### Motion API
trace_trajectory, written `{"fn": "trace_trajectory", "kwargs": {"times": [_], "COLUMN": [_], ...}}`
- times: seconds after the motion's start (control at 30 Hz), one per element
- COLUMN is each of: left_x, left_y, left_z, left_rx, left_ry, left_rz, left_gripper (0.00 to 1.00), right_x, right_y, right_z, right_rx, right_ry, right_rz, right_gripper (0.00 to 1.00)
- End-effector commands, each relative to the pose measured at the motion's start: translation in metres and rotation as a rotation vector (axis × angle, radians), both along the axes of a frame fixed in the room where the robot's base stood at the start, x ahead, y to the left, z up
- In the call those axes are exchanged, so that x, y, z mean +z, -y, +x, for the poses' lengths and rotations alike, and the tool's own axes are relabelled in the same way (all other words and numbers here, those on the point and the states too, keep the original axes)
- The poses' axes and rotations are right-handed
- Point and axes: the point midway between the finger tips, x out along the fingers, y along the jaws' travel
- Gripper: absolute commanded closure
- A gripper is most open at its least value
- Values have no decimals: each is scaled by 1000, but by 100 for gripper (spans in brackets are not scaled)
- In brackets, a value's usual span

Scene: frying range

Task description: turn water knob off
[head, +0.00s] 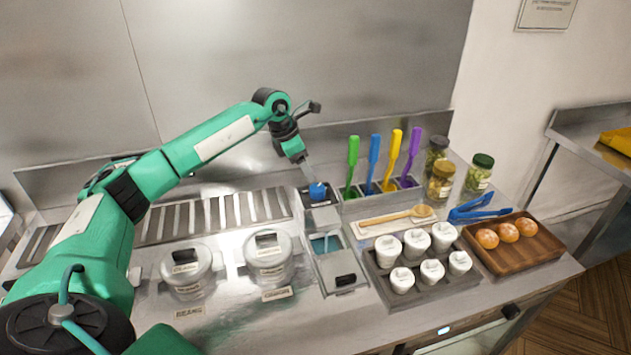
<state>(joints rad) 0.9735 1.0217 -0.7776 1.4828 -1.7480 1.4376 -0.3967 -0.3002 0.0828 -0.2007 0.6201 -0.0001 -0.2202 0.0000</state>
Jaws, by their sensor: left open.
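I cannot tell for certain which part is the water knob. A small blue piece (318,191) sits at the back of a narrow steel well unit, with a thin grey rod rising from it toward my left gripper. In front of it is a small basin (325,243) with bluish contents and a steel surround with a black block (345,281). My left gripper (307,132) is open above and behind the blue piece, with its fingers spread. It appears empty; whether it touches the rod is unclear. My right gripper is not in view.
A tray of white cups (398,301), a wooden spoon (396,217), blue tongs (487,207), jars (441,182) and a bun tray (530,252) are at right.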

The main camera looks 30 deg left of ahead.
Motion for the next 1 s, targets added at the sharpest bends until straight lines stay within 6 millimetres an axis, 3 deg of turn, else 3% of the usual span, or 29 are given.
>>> {"fn": "trace_trajectory", "kwargs": {"times": [0.2, 0.4, 0.8, 1.0], "left_x": [-40, -64, -72, -72], "left_y": [12, 18, 20, 20], "left_z": [13, 21, 23, 23], "left_rx": [-1, 1, -1, -1], "left_ry": [-3, 0, 2, 2], "left_rz": [-1, -2, -1, -1], "left_gripper": [37, 37, 37, 75], "right_x": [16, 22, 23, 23], "right_y": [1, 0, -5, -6], "right_z": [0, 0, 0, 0], "right_rx": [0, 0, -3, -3], "right_ry": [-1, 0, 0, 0], "right_rz": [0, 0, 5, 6], "right_gripper": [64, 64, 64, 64]}}
